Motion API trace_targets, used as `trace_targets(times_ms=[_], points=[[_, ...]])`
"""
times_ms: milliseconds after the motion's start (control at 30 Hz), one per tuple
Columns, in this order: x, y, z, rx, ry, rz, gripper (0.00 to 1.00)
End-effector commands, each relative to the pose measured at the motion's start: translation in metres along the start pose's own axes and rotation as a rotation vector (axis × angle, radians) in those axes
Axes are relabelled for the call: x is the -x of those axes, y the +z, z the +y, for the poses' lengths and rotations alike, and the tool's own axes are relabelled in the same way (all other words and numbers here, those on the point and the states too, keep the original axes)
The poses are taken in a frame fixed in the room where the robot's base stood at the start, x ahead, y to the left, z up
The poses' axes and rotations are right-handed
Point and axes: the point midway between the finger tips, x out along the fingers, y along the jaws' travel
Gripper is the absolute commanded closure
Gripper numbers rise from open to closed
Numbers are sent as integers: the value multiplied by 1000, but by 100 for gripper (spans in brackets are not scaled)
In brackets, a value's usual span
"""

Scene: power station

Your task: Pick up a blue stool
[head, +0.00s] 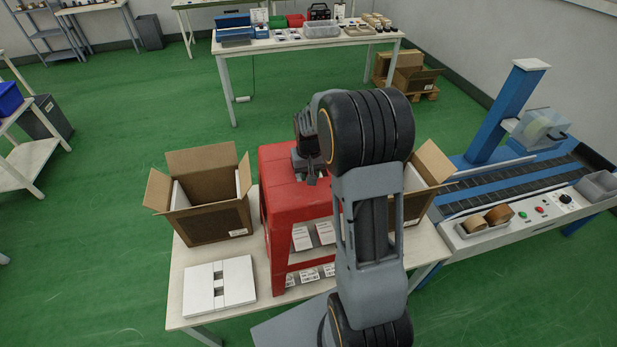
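A red stool (281,225) stands upright on a pale table (188,312), between two open cardboard boxes. White labelled pieces show through the gaps in its side. My arm crosses in front of its right part and hides it. My gripper (309,178) points down at the top of the red stool, near its middle. Whether the fingers touch the stool, and how far apart they are, is not clear. I see no blue stool in this view.
An open cardboard box (208,212) stands left of the stool, another (430,170) to the right, partly behind my arm. White flat pieces (219,284) lie at the front left. A blue conveyor machine (520,180) stands at right.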

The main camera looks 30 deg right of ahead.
Motion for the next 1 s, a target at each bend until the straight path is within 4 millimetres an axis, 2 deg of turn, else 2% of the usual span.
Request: trace_targets(times_ms=[367,400,633,667,1000], points=[[0,-1,0,0,0,4,100],[-2,0,0,0,0,0,72],[-2,0,0,0,0,0,50],[-2,0,0,0,0,0,47],[5,-1,0,0,0,3,47]])
